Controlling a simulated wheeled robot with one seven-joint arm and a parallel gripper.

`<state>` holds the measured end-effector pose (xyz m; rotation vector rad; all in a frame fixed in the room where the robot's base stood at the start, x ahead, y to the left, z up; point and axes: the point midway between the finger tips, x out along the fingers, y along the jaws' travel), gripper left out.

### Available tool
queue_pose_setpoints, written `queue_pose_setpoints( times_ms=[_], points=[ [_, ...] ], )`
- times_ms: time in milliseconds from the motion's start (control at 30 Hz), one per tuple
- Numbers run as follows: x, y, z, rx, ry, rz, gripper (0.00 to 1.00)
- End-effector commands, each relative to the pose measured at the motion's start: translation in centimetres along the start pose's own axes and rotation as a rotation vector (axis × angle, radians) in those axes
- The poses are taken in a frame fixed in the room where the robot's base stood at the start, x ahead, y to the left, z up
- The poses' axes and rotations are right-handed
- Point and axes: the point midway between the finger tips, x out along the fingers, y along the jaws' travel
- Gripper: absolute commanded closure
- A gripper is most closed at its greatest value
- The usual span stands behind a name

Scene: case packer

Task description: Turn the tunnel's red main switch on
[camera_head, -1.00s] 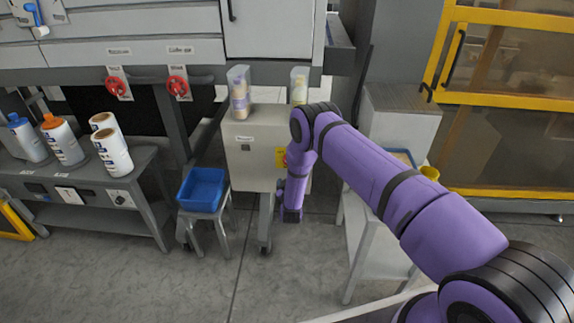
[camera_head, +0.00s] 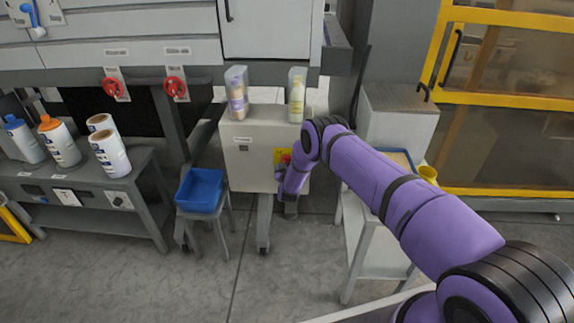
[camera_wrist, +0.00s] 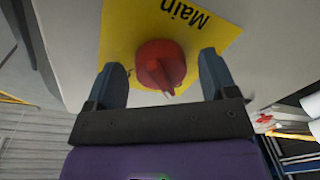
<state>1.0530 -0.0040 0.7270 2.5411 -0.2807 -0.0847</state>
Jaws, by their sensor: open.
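The red main switch (camera_wrist: 160,66) is a round knob with a raised grip on a yellow plate (camera_wrist: 125,30) marked "Main". In the wrist view it sits between the two open fingers of my gripper (camera_wrist: 165,82), with a gap showing on each side. In the head view the yellow plate (camera_head: 278,155) is on the front right of a beige cabinet (camera_head: 245,170), and the red knob (camera_head: 285,159) is partly visible beside my arm. My gripper is at the cabinet front, mostly hidden by my purple wrist. No contact with the knob is visible.
Two bottles (camera_head: 237,95) (camera_head: 297,98) stand on top of the cabinet. A blue bin (camera_head: 201,190) on a stool is to the left. A white cart (camera_head: 370,235) stands close on the right. Two red valve wheels (camera_head: 175,88) are up left.

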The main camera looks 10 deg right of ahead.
Motion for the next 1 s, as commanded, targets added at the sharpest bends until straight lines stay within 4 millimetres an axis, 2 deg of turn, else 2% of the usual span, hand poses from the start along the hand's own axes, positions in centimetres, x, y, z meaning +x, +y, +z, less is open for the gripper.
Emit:
queue_pose_setpoints(
  times_ms=[233, 433, 767, 1000],
  points=[
    [0.03, -0.01, -0.01, 0.000, 0.000, 0.000, 0.24],
    [0.03, -0.01, -0.02, 0.000, 0.000, -0.001, 0.70],
    [0.01, -0.04, -0.01, 0.032, 0.002, 0.001, 0.71],
    [0.01, -0.12, 0.03, 0.159, 0.012, 0.007, 0.71]
  ],
)
